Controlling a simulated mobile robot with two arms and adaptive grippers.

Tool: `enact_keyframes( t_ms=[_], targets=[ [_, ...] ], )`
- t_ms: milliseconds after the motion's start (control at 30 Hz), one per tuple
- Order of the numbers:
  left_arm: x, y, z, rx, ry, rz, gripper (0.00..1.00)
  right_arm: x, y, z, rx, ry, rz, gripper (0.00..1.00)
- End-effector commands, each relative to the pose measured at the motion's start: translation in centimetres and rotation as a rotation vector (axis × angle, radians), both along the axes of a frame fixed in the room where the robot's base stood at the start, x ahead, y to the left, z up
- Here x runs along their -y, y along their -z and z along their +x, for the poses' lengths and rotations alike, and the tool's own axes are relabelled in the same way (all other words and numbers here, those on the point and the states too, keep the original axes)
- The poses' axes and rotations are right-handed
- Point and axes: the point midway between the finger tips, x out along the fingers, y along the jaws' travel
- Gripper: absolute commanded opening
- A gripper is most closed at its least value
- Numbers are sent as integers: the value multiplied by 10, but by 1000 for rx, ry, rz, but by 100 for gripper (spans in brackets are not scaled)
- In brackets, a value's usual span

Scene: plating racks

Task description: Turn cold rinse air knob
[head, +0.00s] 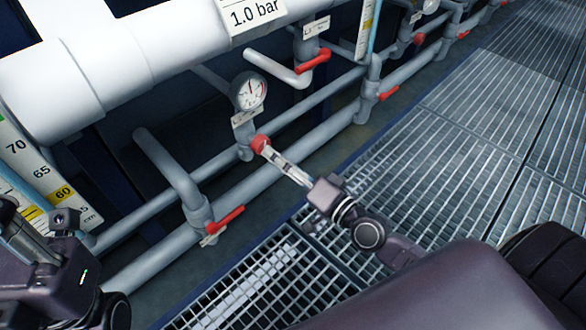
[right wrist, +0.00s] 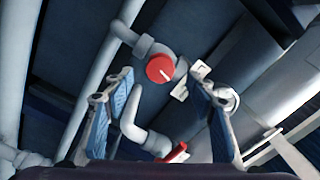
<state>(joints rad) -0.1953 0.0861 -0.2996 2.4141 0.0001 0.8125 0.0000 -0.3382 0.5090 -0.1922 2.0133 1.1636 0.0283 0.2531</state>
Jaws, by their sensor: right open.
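A round red knob (head: 260,144) sits on the pipe fitting below a pressure gauge (head: 250,92). The small label (head: 244,118) beside it is too small to read, so I cannot confirm it is the cold rinse air knob. My right gripper (head: 276,160) points at the knob from the lower right. In the right wrist view the knob (right wrist: 160,69) has a white mark slanting to the lower right. There the open fingers of the right gripper (right wrist: 162,82) are on either side of it, apparently without contact. My left gripper (head: 22,232) is at the lower left, partly cut off.
Red lever handles show at the lower left (head: 226,219), above (head: 313,61) and to the right (head: 388,93). A large white pipe (head: 170,40) and thinner grey pipes surround the knob. The grated floor (head: 440,150) to the right is clear.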

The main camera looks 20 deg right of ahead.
Motion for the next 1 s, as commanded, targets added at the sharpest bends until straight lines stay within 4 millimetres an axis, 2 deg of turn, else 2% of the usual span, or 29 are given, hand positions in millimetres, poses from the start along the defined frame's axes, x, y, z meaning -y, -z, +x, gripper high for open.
enact_keyframes(
  t_ms=[100,333,1000],
  targets=[
    [0,0,0,0,0,-1,28,7,2,-21,-4,-4,-5,51],
    [0,0,0,-1,0,-1,28,15,1,-42,-1,0,0,51],
    [0,0,0,0,0,-1,28,16,0,-45,0,1,1,51]
  ],
)
